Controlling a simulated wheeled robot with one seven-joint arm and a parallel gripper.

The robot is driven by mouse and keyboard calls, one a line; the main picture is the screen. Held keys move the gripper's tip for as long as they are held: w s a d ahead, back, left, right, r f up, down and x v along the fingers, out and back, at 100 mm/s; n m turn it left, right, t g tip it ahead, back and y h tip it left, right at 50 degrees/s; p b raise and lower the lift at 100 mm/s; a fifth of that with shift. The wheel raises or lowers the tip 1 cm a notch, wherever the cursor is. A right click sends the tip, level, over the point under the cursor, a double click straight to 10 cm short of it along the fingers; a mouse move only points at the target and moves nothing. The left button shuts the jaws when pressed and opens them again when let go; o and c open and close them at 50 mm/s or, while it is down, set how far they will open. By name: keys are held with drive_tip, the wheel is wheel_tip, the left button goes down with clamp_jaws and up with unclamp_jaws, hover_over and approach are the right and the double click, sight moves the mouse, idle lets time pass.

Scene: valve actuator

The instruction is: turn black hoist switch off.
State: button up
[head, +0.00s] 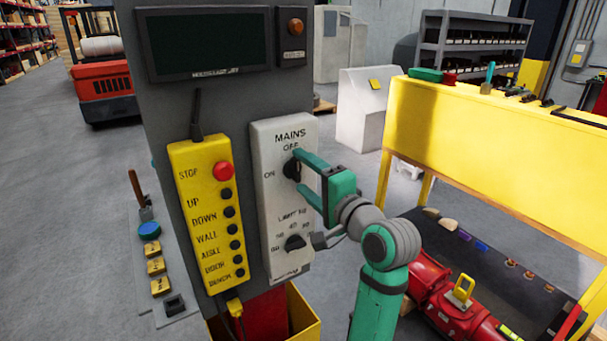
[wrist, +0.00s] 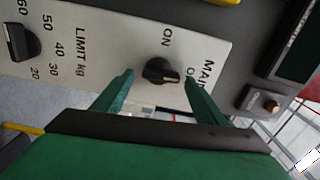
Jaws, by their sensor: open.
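The black MAINS switch (head: 290,169) is a round knob on the white panel (head: 265,215), with ON at its left and OFF above it in the head view. In the wrist view the knob (wrist: 160,71) has a raised bar with a pale mark on its right side, the side of the OFF label. My gripper (head: 299,171) is open at the panel, one finger above and one below the knob's level. In the wrist view my gripper (wrist: 159,78) has one finger on each side of the knob, with visible gaps. I cannot tell whether the fingertips touch the panel.
A black LIMIT kg knob (head: 295,242) sits lower on the same panel. A yellow pendant (head: 208,215) with a red STOP button and several black buttons hangs at the left. A dark screen (head: 208,43) and an orange lamp (head: 295,26) are above. A yellow bench (head: 480,140) stands right.

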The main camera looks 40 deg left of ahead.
drive_tip(key=v, duration=1)
drive_tip(key=shift+f, duration=0.1)
